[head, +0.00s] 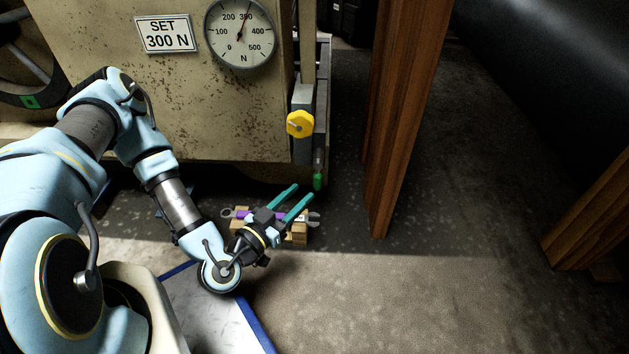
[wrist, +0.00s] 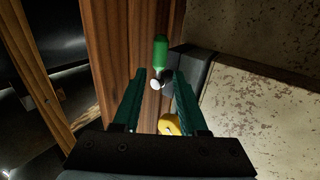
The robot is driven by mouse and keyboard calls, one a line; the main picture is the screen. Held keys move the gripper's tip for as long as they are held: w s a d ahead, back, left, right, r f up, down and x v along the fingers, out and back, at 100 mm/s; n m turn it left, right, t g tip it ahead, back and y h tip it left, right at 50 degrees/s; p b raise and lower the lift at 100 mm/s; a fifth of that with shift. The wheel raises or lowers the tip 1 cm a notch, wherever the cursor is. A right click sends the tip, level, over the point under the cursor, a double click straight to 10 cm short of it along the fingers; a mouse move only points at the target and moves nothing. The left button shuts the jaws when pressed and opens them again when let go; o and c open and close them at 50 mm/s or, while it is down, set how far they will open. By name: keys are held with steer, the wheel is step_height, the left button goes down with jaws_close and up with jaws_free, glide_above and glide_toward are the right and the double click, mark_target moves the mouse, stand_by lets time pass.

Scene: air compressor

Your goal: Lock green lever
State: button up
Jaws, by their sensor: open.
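The green lever (head: 318,180) hangs with its green handle downward at the lower right corner of the beige machine. In the wrist view the green handle (wrist: 161,52) appears just beyond my fingertips, with a dark joint and a pale round end beside it. My gripper (head: 304,190) has two teal fingers spread apart and empty, pointing up and right toward the lever. In the wrist view my gripper (wrist: 159,74) lines up roughly with the lever between its tips. I cannot tell the exact gap in depth; no contact is visible.
A yellow knob (head: 300,124) sits above the lever. The gauge (head: 240,32) needle points near 300, beside a "SET 300 N" sign (head: 167,35). A wooden post (head: 398,120) stands close right. Wooden blocks (head: 297,236) with tools lie behind my gripper.

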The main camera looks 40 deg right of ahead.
mark_target(315, 181)
steer(key=b+x, duration=0.2)
steer(key=x, duration=0.6)
steer(key=shift+b, duration=0.3)
jaws_close()
steer(key=shift+s+a, duration=0.1)
stand_by(0.9)
